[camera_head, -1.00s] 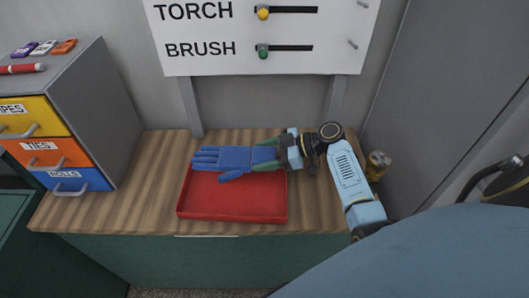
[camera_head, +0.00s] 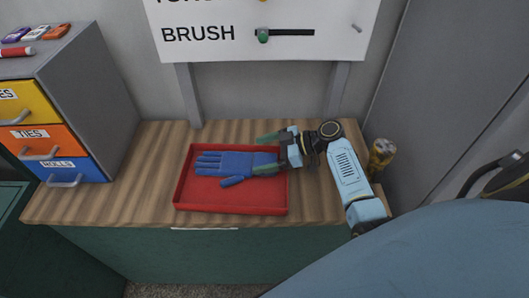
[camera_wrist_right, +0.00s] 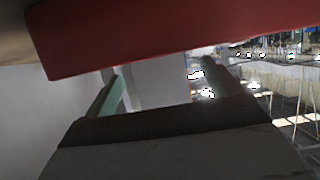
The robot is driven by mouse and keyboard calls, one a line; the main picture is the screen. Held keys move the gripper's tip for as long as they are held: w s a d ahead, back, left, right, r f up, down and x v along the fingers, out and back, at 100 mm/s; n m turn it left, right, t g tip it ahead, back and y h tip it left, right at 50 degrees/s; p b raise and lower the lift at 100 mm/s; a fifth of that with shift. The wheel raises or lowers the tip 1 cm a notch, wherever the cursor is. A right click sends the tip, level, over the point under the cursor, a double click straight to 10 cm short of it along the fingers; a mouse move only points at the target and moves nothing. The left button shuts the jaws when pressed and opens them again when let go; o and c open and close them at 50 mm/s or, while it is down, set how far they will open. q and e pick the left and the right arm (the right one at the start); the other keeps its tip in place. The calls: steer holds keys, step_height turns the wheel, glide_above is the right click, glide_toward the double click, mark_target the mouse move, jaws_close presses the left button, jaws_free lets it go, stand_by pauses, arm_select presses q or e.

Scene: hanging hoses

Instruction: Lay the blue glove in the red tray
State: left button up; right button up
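The blue glove (camera_head: 228,163) lies in the red tray (camera_head: 230,209) on the wooden bench top. Its fingers point left and its cuff end is at the tray's right side. My right gripper (camera_head: 266,153) is at the cuff end with its two green fingers spread apart, the lower one overlapping the cuff. In the right wrist view the fingers (camera_wrist_right: 162,90) also stand apart with nothing seen between them. The red tray's side (camera_wrist_right: 170,35) fills the top there, and the glove does not show. My left gripper is not in view.
A drawer cabinet (camera_head: 105,85) stands at the left of the bench, with small labelled items on top. A can (camera_head: 381,155) stands at the bench's right end. A white board (camera_head: 300,58) with labels rises behind. Bare wood lies left of the tray.

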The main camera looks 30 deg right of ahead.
steer(key=shift+r, duration=0.1)
step_height(320, 180, up, 10)
stand_by(0.5)
stand_by(0.5)
